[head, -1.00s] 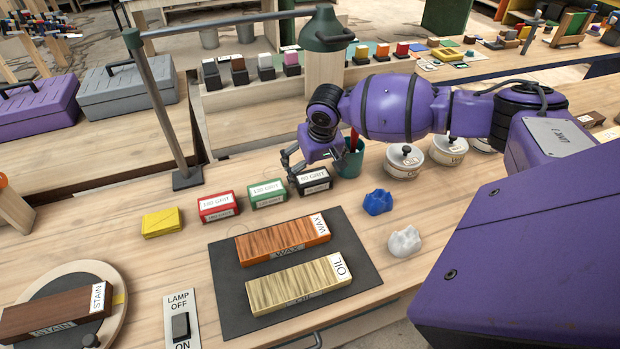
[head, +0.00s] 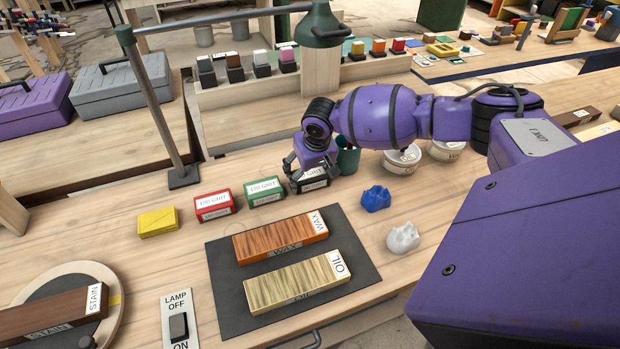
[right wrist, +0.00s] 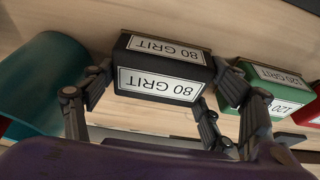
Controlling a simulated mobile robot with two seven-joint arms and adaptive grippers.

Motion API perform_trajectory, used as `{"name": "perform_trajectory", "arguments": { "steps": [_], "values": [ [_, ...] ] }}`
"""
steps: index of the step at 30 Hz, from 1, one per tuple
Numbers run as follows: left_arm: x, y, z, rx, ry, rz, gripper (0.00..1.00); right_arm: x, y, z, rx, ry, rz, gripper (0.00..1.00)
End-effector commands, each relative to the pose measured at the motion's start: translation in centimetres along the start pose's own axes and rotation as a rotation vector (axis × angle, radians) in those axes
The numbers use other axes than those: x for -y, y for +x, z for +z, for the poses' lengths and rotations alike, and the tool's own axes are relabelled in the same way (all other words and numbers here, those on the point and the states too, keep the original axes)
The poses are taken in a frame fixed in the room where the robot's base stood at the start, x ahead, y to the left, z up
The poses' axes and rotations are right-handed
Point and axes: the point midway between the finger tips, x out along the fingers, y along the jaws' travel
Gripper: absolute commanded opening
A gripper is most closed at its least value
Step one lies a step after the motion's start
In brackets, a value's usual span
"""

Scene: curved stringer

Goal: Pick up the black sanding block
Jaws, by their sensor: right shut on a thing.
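The black sanding block (head: 312,184), labelled 80 GRIT, stands on the workbench at the right end of a row of sanding blocks. In the right wrist view the black block (right wrist: 163,69) sits between my gripper's fingers, with its labels upside down. My right gripper (head: 309,178) is shut on the block's two ends; the gripper also shows in the wrist view (right wrist: 160,95). In the head view the gripper hides part of the block's top. I cannot tell whether the block is clear of the bench. My left gripper is not in view.
A green cup (head: 348,160) is close on the right. A lamp (head: 320,25) hangs behind. Wax and oil boards lie on a dark mat (head: 365,277) in front.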

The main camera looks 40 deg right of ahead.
Motion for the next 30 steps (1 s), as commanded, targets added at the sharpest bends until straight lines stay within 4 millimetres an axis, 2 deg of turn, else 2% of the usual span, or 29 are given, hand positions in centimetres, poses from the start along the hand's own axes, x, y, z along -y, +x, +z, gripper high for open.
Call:
{"name": "perform_trajectory", "arguments": {
  "steps": [8, 14, 18, 20, 25, 30],
  "values": [
    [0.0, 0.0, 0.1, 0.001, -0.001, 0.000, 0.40, 0.0, -0.1, -0.1, -0.001, 0.000, 0.000, 0.47],
    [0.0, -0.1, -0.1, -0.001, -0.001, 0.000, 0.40, 0.0, -1.4, -0.5, -0.004, 0.001, -0.001, 0.47],
    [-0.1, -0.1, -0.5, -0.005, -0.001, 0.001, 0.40, 0.0, -3.5, -1.0, -0.004, -0.001, -0.001, 0.47],
    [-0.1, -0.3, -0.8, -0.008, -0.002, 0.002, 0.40, 0.2, -5.0, -0.2, -0.004, -0.003, -0.002, 0.47],
    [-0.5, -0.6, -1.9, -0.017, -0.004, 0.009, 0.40, 0.9, -10.1, 1.8, -0.008, -0.004, -0.002, 0.47],
    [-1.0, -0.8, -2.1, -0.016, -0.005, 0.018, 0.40, 1.7, -13.0, 5.5, -0.002, -0.005, -0.001, 0.47]
  ]
}}
